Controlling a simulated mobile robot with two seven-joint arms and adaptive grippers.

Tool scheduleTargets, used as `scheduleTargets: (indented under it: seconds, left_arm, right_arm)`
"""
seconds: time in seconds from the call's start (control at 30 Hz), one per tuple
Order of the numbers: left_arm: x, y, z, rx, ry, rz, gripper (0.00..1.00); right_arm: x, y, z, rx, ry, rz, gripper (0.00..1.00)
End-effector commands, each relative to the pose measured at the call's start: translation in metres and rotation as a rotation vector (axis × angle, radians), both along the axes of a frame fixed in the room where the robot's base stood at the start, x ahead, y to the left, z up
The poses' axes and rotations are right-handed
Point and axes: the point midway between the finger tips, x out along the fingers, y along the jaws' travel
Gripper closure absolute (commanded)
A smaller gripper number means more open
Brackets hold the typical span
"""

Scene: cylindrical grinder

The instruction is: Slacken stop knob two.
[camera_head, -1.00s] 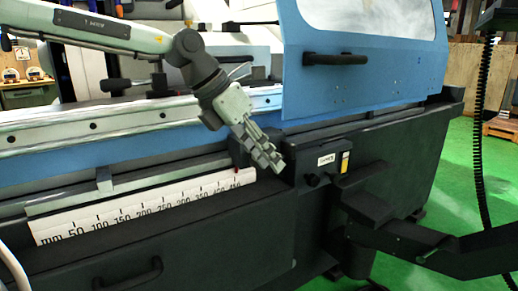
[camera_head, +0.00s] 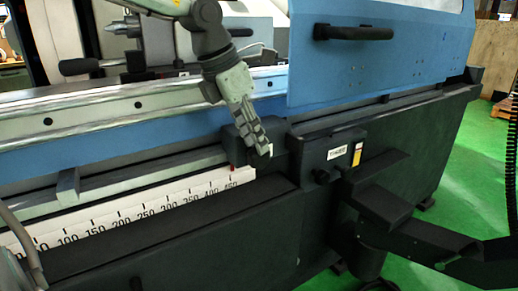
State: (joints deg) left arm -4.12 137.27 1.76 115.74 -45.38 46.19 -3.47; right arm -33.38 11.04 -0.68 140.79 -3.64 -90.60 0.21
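My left gripper (camera_head: 264,150) points down in front of the dark stop block (camera_head: 236,148) at the right end of the ruler and hides part of it. Its fingers appear side-on, so their opening is unclear, and I see nothing held. A small red pointer (camera_head: 233,168) sits below the block. A small dark knob (camera_head: 321,176) sticks out from the labelled black box (camera_head: 335,152), right of my gripper and apart from it. I cannot tell which knob is stop knob two; any knob behind my fingers is hidden.
The white millimetre ruler (camera_head: 150,212) runs along the machine's front. The blue guard door (camera_head: 385,58) with a black handle (camera_head: 353,33) stands above. Dark brackets (camera_head: 380,203) jut out at the right. Green floor (camera_head: 470,190) is clear beyond the machine.

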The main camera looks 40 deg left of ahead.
Motion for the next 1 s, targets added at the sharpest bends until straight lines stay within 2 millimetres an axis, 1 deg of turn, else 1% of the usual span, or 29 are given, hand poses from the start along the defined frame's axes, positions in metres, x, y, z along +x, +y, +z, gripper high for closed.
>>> scheduleTargets:
  seconds: [0.03, 0.2, 0.33, 0.57, 0.67, 0.8, 0.83, 1.0]
  left_arm:
    - [0.002, -0.001, -0.010, 0.000, 0.005, -0.001, 0.70]
    - [0.009, -0.004, -0.027, 0.000, 0.003, 0.000, 0.70]
    - [0.012, -0.005, -0.032, 0.000, 0.001, -0.001, 0.70]
    - [0.012, -0.005, -0.033, 0.000, 0.000, -0.001, 0.70]
    - [0.012, -0.005, -0.033, -0.001, 0.000, 0.000, 0.81]
    - [0.012, -0.006, -0.033, -0.001, 0.000, 0.000, 0.98]
    - [0.012, -0.006, -0.033, -0.002, 0.001, -0.001, 1.00]
    - [0.012, -0.006, -0.033, -0.002, -0.001, -0.001, 1.00]
  right_arm:
    - [-0.001, 0.000, 0.001, -0.002, -0.001, 0.000, 0.55]
    - [0.002, 0.000, 0.008, -0.001, -0.021, 0.001, 0.55]
    - [0.002, 0.000, 0.008, -0.001, -0.022, 0.003, 0.55]
    - [0.002, 0.000, 0.008, -0.002, -0.022, 0.004, 0.55]
    - [0.002, 0.000, 0.008, -0.002, -0.021, 0.003, 0.55]
    - [0.002, 0.001, 0.007, 0.000, -0.021, 0.005, 0.55]
    - [0.002, 0.001, 0.007, 0.000, -0.021, 0.005, 0.55]
    - [0.002, 0.001, 0.007, 0.001, -0.022, 0.006, 0.55]
